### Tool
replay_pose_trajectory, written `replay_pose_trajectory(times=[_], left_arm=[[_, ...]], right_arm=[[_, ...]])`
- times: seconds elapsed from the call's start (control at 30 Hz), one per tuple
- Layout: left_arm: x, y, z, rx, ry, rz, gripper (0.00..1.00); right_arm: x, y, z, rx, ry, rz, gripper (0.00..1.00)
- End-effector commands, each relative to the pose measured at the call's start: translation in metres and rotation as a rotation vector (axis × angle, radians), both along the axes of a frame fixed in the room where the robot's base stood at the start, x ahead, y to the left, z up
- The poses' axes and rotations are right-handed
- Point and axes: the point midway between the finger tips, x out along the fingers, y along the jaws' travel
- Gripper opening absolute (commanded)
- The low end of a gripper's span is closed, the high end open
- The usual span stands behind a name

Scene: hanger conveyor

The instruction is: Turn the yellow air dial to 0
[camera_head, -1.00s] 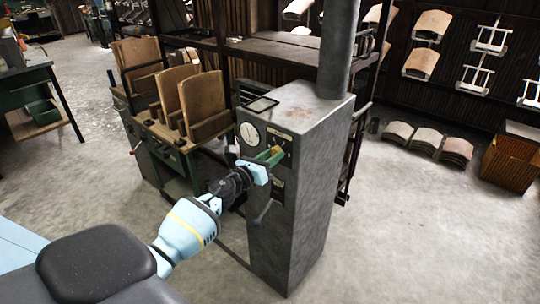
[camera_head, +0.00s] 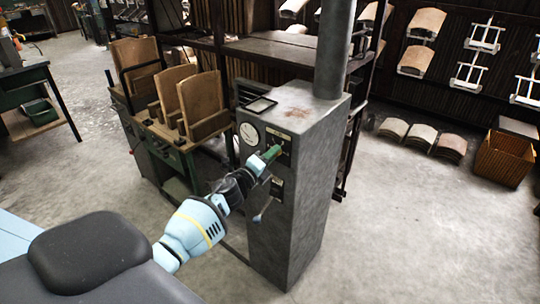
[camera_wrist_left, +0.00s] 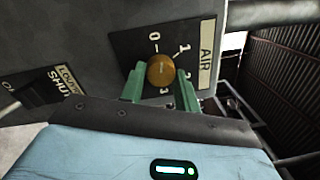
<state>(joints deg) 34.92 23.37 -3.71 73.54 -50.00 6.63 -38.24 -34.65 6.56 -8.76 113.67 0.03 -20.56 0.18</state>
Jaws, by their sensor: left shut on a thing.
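I cannot tell which number the dial points to. In the head view my left gripper (camera_head: 272,153) reaches the front of the grey control cabinet (camera_head: 300,190), and its fingers hide the dial there. My right gripper is not in view.
A round white gauge (camera_head: 249,134) is on the cabinet left of the gripper. A lever (camera_head: 263,209) sticks out below. A green machine with wooden boards (camera_head: 200,104) stands to the left.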

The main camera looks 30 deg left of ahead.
Motion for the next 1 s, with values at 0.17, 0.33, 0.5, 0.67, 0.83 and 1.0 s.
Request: replay_pose_trajectory(times=[0.17, 0.33, 0.5, 0.67, 0.83, 1.0], left_arm=[[0.0, -0.0005, 0.0011, -0.103, 0.008, -0.001, 0.09], [-0.0001, -0.0008, 0.0006, -0.165, 0.014, 0.0, 0.09], [-0.0002, -0.0009, 0.0002, -0.197, 0.016, -0.001, 0.09], [-0.0001, -0.0009, -0.0002, -0.205, 0.017, 0.0, 0.09], [-0.0001, -0.0009, -0.0002, -0.206, 0.017, 0.0, 0.09], [-0.0001, -0.0009, -0.0002, -0.205, 0.017, 0.0, 0.38]], right_arm=[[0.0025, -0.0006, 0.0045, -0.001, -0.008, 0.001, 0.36], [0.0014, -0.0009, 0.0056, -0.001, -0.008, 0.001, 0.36], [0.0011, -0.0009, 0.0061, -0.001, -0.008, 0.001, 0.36], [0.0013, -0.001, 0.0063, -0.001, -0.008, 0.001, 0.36], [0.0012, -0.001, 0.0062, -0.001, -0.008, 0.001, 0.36], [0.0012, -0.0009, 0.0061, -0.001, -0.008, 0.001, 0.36]])
